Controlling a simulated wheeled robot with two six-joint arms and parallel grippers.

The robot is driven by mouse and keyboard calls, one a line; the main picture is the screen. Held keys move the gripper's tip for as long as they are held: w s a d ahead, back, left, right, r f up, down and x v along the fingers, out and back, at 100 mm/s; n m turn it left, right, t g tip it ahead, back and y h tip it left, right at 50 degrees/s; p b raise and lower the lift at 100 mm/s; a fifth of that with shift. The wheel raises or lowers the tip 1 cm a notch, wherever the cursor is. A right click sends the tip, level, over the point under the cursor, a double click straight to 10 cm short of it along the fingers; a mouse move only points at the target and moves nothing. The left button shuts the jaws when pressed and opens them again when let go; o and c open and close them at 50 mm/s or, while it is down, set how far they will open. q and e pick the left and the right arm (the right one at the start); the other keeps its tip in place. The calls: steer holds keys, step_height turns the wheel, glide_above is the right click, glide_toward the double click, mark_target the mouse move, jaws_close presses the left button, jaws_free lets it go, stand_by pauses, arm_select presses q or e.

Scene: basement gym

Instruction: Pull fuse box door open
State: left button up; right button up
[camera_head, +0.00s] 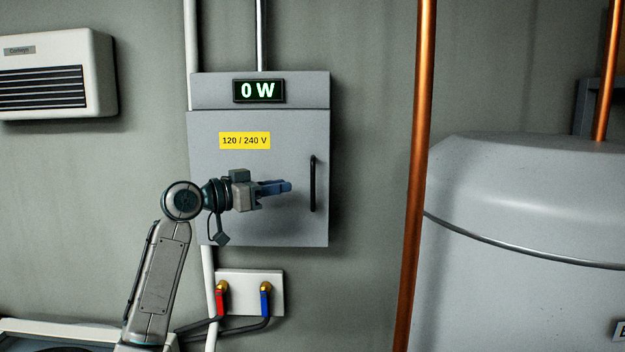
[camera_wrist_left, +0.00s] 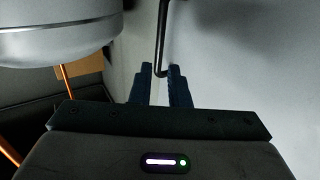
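The grey fuse box door (camera_head: 262,225) is on the wall in the head view and looks shut. A black vertical bar handle (camera_head: 313,184) sits near its right edge. My left gripper (camera_head: 290,187) is in front of the door, left of the handle, with its fingers pointing right toward it. In the left wrist view the two dark fingers of my left gripper (camera_wrist_left: 162,72) are apart. The handle (camera_wrist_left: 161,38) shows between and beyond the fingertips, and I cannot tell whether they touch it. My right gripper is not in view.
A copper pipe (camera_head: 416,180) runs vertically right of the box, with a large grey tank (camera_head: 530,220) beyond it. Red and blue valves (camera_head: 243,290) sit below the box. A white heater (camera_head: 55,75) hangs at upper left. Bare wall lies between box and pipe.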

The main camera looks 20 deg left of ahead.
arm_select(q)
steer(key=p, duration=0.4)
glide_above(313, 205)
steer(key=shift+a+r, duration=0.1)
steer(key=shift+a, duration=0.15)
steer(key=shift+w+d+f+p, duration=0.15)
steer(key=shift+w+f+p, duration=0.05)
steer(key=shift+w+p, duration=0.15)
steer(key=shift+c, duration=0.3)
jaws_close()
